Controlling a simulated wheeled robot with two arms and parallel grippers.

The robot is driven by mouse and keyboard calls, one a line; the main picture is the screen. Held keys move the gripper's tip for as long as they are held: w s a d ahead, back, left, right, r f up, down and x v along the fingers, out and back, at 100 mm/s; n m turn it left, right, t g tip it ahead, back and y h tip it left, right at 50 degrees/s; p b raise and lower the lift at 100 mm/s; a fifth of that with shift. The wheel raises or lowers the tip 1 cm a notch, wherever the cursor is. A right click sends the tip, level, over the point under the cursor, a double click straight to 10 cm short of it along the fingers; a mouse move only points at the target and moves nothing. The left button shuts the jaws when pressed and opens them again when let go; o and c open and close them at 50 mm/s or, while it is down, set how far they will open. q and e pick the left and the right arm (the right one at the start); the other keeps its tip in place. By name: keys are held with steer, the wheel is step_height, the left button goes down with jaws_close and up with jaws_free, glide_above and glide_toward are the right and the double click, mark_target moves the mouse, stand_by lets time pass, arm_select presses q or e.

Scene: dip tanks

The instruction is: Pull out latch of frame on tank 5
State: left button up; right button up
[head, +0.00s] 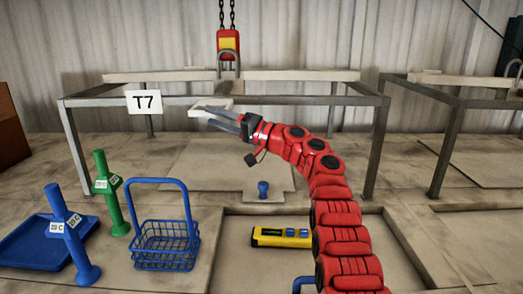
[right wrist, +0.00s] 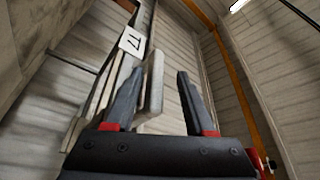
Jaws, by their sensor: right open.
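The only readable tank sign (head: 144,101) says T7; no sign for tank 5 is readable. It hangs at the left of a grey metal frame (head: 300,100) and also shows in the right wrist view (right wrist: 132,41). My right gripper (head: 205,115) is open, in front of the frame's top bar, just right of the sign. A pale block (head: 217,102) lies behind its fingers. In the right wrist view a pale block (right wrist: 153,90) shows between the open fingers (right wrist: 159,73); I cannot tell whether they touch it. No latch is clearly recognisable. My left gripper is out of view.
A red and yellow hoist block (head: 229,42) hangs on chains above the frame. A blue basket (head: 165,245), green post (head: 110,195), blue post (head: 72,240) and blue tray (head: 35,243) stand at left. A yellow tool (head: 281,237) and blue knob (head: 263,187) are at the middle. Another frame (head: 455,120) stands right.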

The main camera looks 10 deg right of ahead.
steer(key=b+v, duration=0.5)
steer(key=v, duration=0.9)
steer(key=shift+a, duration=0.1)
